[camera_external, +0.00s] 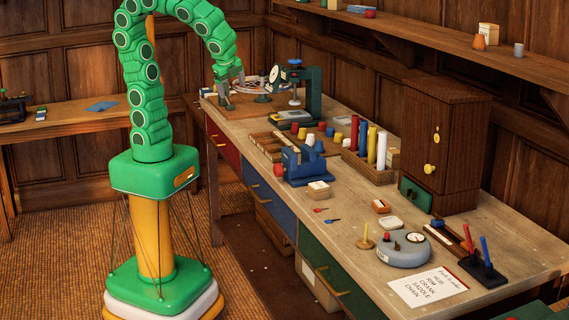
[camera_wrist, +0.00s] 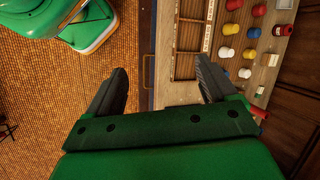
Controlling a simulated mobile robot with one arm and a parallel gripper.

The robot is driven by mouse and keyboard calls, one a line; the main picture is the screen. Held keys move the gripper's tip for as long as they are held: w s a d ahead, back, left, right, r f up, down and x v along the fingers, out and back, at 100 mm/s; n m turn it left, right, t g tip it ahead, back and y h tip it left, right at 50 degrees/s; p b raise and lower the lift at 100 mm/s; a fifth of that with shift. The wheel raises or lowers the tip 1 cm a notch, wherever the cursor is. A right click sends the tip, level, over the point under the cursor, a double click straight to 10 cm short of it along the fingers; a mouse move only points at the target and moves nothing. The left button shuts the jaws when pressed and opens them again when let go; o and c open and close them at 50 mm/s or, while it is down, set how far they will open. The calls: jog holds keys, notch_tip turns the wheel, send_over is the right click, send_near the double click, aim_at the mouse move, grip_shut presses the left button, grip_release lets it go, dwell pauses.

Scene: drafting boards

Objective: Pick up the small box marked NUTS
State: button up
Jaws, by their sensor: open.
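No marking NUTS can be read in either view, so I cannot tell which box it is. A small pale box (camera_external: 318,190) stands near the bench's front edge, right of a blue vise-like tool (camera_external: 303,165). My gripper (camera_external: 224,104) is over the far left end of the bench, well away from these boxes. In the wrist view my gripper (camera_wrist: 162,72) has its fingers wide apart with nothing between them, above the bench's front edge.
A green upright tool (camera_external: 313,95) stands near my gripper. A brown cabinet (camera_external: 440,145) stands at the back. A paper list (camera_external: 428,287) lies on the right part of the bench (camera_external: 345,240).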

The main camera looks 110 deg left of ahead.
jog(key=w+d+r+m+t+y, duration=0.15)
jog(key=w+m, duration=0.35)
jog(key=w, duration=0.5)
jog(key=w+d+m+t+y, duration=0.2)
jog(key=w+d+m+y, duration=0.15)
jog(key=w, duration=0.65)
jog(key=w+d+f+m+t, duration=0.4)
jog(key=w+d+m+t, duration=0.2)
jog(key=w+d+m, duration=0.8)
jog(key=n, duration=0.2)
send_near(317, 185)
jog(key=x, duration=0.2)
jog(key=shift+w+a+r, duration=0.1)
jog(key=shift+w+a, duration=0.1)
jog(key=shift+a, duration=0.05)
jog(key=shift+f, duration=0.55)
jog(key=shift+r+x, duration=0.15)
jog(key=shift+x, duration=1.8)
jog(key=shift+r+x, duration=0.1)
jog(key=shift+x, duration=1.85)
jog(key=shift+w, duration=0.1)
